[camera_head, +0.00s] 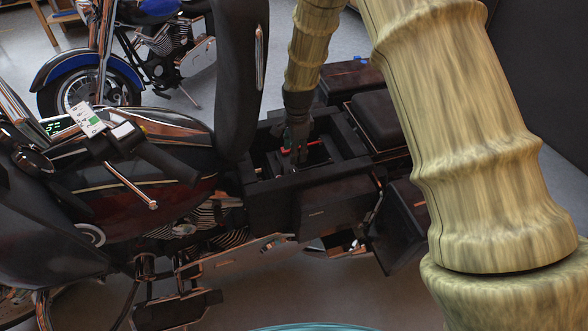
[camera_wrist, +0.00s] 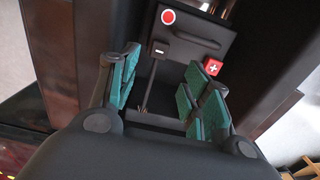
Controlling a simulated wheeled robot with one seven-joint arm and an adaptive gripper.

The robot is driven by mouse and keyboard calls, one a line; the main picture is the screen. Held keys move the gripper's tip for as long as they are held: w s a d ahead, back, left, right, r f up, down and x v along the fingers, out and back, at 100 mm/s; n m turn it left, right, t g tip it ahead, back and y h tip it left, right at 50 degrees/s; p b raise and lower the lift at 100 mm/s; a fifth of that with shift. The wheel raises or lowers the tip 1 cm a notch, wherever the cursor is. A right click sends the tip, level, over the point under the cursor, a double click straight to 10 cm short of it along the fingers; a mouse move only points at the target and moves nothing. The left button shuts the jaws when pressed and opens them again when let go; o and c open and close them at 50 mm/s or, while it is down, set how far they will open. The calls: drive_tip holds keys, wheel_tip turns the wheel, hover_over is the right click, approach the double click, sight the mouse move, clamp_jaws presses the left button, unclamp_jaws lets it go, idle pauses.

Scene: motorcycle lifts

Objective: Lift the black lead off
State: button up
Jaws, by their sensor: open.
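My gripper (camera_head: 293,152) reaches down into the open bay of the motorcycle (camera_head: 150,195), under the raised seat. In the wrist view, its teal-padded fingers (camera_wrist: 163,80) stand apart over a dark battery (camera_wrist: 188,45). The battery top carries a white minus mark, a red round mark (camera_wrist: 168,17) and a red block with a white plus (camera_wrist: 213,67). A thin dark strip (camera_wrist: 148,88) runs between the fingers, apart from both pads; I cannot tell whether it is the black lead. Nothing is visibly held. My arm and fingers hide part of the bay.
The raised seat (camera_head: 240,75) stands close left of my gripper. The bay walls (camera_head: 262,195) surround it closely. Dark side cases (camera_head: 400,225) lie to the right. A blue motorcycle (camera_head: 150,50) stands behind, with open floor between.

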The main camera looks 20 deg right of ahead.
sight(294, 170)
drive_tip(key=f, duration=0.6)
drive_tip(key=w+f, duration=0.1)
drive_tip(key=f, duration=0.2)
drive_tip(key=shift+f, duration=0.2)
drive_tip(key=shift+c, duration=0.4)
clamp_jaws()
